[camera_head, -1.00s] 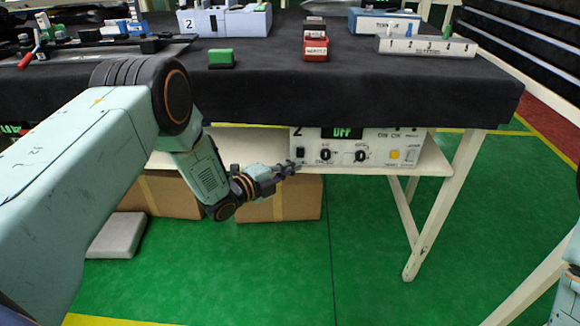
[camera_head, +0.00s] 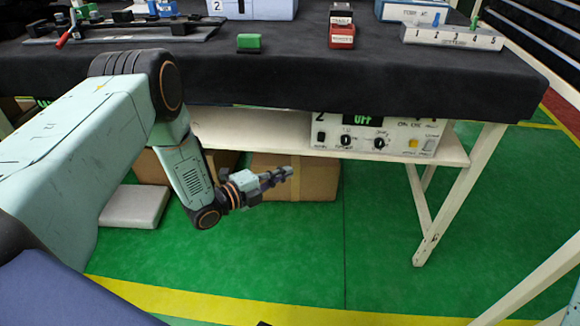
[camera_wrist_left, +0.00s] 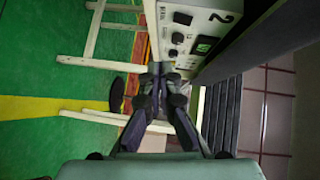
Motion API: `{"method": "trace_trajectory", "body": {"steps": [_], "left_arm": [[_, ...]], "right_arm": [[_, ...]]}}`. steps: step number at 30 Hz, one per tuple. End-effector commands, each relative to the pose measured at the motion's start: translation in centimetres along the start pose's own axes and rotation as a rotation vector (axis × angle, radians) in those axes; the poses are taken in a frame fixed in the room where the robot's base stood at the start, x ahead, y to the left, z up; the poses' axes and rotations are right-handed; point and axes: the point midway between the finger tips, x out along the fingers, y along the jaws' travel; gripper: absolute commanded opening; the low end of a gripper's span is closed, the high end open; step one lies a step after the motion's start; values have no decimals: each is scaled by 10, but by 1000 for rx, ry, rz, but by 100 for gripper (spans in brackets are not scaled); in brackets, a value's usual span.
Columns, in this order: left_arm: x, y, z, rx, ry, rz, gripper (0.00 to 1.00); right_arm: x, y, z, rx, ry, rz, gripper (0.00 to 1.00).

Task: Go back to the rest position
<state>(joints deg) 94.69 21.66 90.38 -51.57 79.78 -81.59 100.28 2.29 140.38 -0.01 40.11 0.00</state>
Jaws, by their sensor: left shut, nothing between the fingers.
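My left gripper (camera_head: 284,173) is shut and empty in the head view. It points right, in front of the table and below its shelf, apart from the power supply box (camera_head: 375,137). That box stands on the white shelf and its display reads "Off". In the left wrist view the closed fingers (camera_wrist_left: 160,72) meet at the centre, and the box (camera_wrist_left: 196,38) shows beyond them. My right gripper is not in view.
Cardboard boxes (camera_head: 310,178) stand under the shelf (camera_head: 240,132). A white table leg (camera_head: 455,195) stands at right. Green floor in front is clear.

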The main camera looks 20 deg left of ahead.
Motion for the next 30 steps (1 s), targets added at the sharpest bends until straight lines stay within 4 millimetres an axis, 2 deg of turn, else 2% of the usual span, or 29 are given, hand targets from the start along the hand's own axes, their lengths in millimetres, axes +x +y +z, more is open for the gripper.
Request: {"method": "trace_trajectory", "body": {"steps": [14,19,22,24,26,29,30], "left_arm": [[-2,1,-2,-3,1,1,0],[-2,7,2,-132,-18,29,0],[-12,32,7,-362,-108,108,0],[-26,57,4,-561,-201,180,0],[-41,78,-6,-733,-291,245,0],[-74,112,-29,-1018,-468,350,0],[-90,124,-42,-1127,-550,392,0]], "right_arm": [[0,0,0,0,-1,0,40],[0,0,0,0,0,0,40],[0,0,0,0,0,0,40],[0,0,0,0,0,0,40],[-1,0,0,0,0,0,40],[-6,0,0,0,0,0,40],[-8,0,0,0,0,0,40]]}}
